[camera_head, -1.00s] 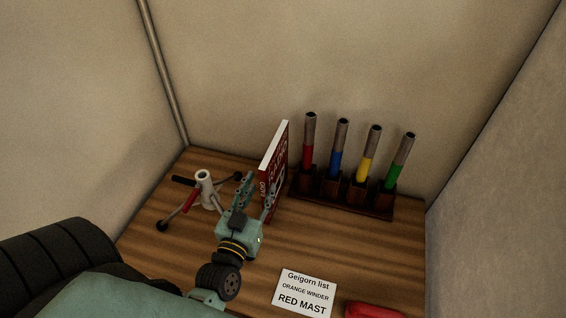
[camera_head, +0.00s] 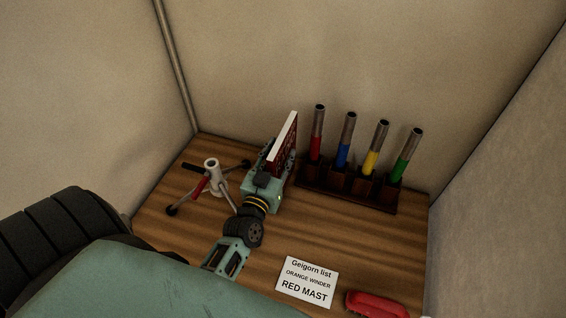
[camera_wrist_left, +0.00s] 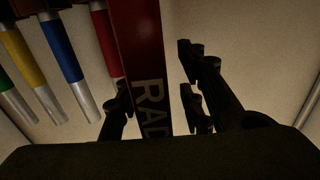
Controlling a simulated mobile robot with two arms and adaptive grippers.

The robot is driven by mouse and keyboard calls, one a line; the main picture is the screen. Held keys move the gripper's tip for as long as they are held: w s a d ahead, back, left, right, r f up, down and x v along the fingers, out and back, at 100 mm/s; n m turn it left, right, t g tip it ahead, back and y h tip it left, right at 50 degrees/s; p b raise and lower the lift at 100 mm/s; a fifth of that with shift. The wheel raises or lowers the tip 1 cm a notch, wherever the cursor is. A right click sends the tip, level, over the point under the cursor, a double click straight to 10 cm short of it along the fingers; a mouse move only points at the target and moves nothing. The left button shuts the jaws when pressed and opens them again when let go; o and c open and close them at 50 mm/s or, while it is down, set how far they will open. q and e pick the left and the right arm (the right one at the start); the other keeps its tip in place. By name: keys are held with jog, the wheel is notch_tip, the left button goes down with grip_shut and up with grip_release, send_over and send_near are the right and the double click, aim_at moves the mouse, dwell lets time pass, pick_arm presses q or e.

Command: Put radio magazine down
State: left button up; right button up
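The red radio magazine (camera_head: 283,147) stands upright on the wooden shelf, left of the coloured masts, its pale edge facing up. My left gripper (camera_head: 278,157) is at the magazine and hides its lower part. In the left wrist view, the magazine (camera_wrist_left: 142,60) with white lettering lies between the spread fingers. The left-hand finger is close to it or touching, while a gap shows between it and the right-hand fingers (camera_wrist_left: 197,95). My right gripper is not in view.
A dark rack (camera_head: 345,190) holds red, blue, yellow and green masts. A small tripod (camera_head: 212,180) stands at the left. A white list card (camera_head: 307,281) and a red object (camera_head: 376,305) lie in front. Walls enclose the shelf.

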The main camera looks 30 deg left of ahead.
pick_arm(q)
grip_shut()
dwell(0.6)
